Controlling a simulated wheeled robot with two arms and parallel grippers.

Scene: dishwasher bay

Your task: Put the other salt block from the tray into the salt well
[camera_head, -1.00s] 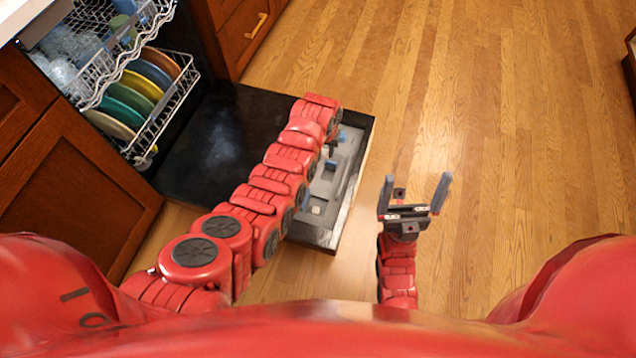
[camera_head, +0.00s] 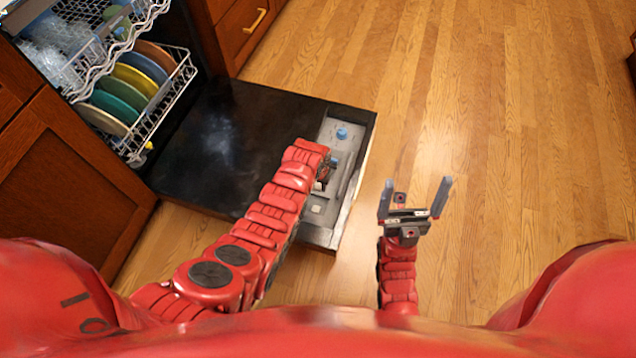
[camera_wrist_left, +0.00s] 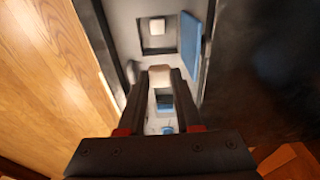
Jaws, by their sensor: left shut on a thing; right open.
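My left gripper (camera_head: 328,174) is over the grey panel (camera_head: 325,232) along the outer edge of the open dishwasher door. In the left wrist view its fingers (camera_wrist_left: 160,82) are shut on a pale salt block (camera_wrist_left: 159,75), held at the tips. Beyond it, a white block (camera_wrist_left: 157,27) sits in a dark square well (camera_wrist_left: 146,43) with a raised blue lid (camera_wrist_left: 190,44) beside it. That white block also shows in the head view (camera_head: 316,209). My right gripper (camera_head: 412,204) is open and empty, right of the door. The tray cannot be told apart from the panel.
The black dishwasher door (camera_head: 225,135) lies open. A round blue cap (camera_head: 342,133) is at the panel's far end. A rack of plates (camera_head: 130,90) stands at the upper left. The wooden floor (camera_head: 510,150) to the right is clear.

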